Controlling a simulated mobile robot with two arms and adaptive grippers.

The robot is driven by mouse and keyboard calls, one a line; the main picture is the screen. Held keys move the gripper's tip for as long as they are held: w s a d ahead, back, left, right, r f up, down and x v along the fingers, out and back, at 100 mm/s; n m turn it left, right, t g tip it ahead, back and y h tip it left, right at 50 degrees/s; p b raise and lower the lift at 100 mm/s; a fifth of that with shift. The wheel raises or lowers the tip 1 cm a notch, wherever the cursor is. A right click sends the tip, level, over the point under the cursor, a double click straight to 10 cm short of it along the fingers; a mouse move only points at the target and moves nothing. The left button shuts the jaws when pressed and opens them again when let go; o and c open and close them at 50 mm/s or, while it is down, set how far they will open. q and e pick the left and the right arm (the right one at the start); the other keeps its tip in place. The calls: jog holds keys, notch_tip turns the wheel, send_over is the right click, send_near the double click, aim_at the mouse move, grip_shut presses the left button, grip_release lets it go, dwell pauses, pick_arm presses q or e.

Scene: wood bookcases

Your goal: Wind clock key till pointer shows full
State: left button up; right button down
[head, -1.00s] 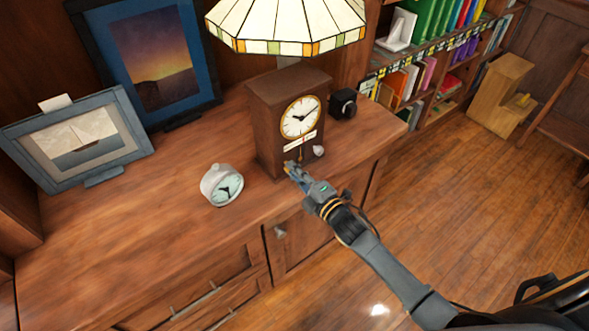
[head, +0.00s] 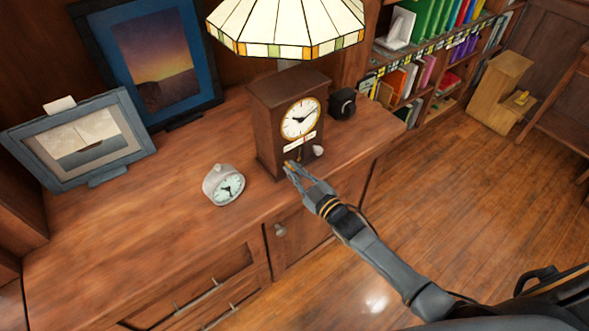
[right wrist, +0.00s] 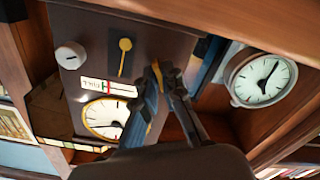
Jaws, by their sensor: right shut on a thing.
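A brown wooden clock (head: 270,115) with a round white face (head: 300,119) stands on the cabinet top. Its front also shows, upside down, in the right wrist view (right wrist: 85,30). A white gauge strip (right wrist: 104,88) beside the face has a red mark near one end; its lettering is too small to read surely. A white knob (right wrist: 70,55) and a yellow pendulum-like piece (right wrist: 124,46) are on the front. My right gripper (head: 289,168) is at the clock's lower left front, its fingertips (right wrist: 161,75) shut on a small brass-coloured key, mostly hidden. My left gripper is out of view.
A small round alarm clock (head: 223,185) stands left of my gripper.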

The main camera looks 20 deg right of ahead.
jog(key=m, duration=0.5)
jog(key=shift+m, duration=0.4)
jog(key=m, duration=0.4)
jog(key=shift+f, duration=0.1)
jog(key=m+b, duration=0.1)
jog(key=m, duration=0.3)
jog(key=shift+f+m, duration=0.1)
jog(key=shift+m, duration=0.3)
jog(key=shift+m+b, duration=0.5)
jog(key=shift+m, duration=1.5)
jog(key=c, duration=1.5)
grip_release()
